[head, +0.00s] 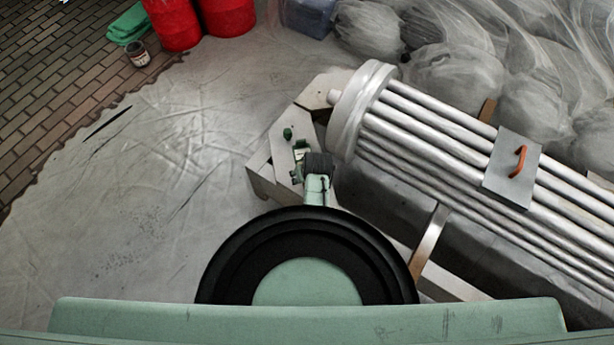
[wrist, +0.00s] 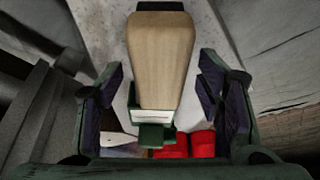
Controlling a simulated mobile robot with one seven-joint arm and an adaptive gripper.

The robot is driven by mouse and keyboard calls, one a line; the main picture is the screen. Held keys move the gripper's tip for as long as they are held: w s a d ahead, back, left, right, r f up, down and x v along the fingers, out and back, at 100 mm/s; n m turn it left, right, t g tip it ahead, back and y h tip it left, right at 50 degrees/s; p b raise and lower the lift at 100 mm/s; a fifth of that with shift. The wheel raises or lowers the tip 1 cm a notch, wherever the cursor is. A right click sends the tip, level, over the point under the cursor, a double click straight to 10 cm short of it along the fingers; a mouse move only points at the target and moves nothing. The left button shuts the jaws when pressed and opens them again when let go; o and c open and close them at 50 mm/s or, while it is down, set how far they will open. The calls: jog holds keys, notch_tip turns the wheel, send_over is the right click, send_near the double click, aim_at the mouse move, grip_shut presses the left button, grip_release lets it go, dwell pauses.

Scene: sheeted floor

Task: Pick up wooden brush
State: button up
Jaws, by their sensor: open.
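The wooden brush (wrist: 165,58) shows large in the wrist view, with a pale, tapering wooden body and a dark end at the top. It lies between the two fingers of my gripper (wrist: 162,78), with a visible gap on each side. My gripper is open, and neither finger is seen touching the wood. In the head view my gripper (head: 316,167) is over the pale support at the near end of the metal tube bundle. I cannot make out the brush clearly there.
Small green items (head: 288,133) sit on the pale support (head: 265,150) beside my gripper. The metal tube bundle (head: 440,140) blocks the right. Red drums (head: 228,15) and a small can (head: 138,54) stand at the back left. The sheeted floor (head: 150,170) at left is clear.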

jog(key=shift+f, duration=0.2)
dwell(0.6)
jog(key=shift+c, duration=0.6)
jog(key=c, duration=1.2)
jog(key=shift+r, duration=0.1)
